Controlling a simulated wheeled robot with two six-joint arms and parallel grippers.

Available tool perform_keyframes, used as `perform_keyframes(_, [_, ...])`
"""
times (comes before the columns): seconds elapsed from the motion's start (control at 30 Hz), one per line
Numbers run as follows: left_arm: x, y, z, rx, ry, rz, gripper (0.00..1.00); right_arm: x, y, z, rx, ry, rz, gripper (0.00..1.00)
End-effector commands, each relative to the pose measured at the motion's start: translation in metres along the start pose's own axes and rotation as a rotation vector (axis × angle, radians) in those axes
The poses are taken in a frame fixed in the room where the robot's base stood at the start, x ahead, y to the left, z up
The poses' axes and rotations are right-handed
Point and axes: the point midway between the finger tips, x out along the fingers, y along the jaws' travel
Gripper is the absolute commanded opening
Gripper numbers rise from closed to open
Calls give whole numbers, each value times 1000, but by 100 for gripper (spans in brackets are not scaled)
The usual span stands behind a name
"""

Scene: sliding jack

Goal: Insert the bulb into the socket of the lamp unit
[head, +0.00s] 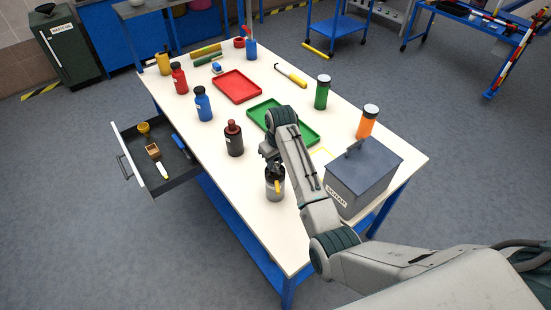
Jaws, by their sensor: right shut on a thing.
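I cannot make out a bulb or a lamp unit with a socket in the head view. My right gripper (272,160) comes down over the near part of the white table. It is shut on a dark and grey bottle-like object (274,190) with a small yellow part on its side. The gripper covers the top of this object, and I cannot tell whether its base touches the table. My left gripper is not in view.
A dark red-brown bottle (234,141) stands just left of the gripper. A grey lidded box (362,177) is to the right. Green tray (311,135), red tray (237,87) and several bottles stand farther back. An open drawer (158,165) juts out left.

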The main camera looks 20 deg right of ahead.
Motion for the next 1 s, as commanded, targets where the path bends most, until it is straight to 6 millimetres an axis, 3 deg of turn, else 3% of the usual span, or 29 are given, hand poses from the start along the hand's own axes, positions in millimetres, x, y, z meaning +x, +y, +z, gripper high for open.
perform_keyframes(0.6, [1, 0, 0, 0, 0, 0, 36, 15, 0, 2, 0, 0, 0, 7])
perform_keyframes(0.63, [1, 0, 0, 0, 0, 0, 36, 15, 0, 2, 0, 0, 0, 34])
perform_keyframes(0.73, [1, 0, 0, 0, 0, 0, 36, 15, 0, 2, 0, 0, 0, 54])
perform_keyframes(1.0, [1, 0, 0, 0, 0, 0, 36, 14, 0, 2, 0, 0, 0, 54])
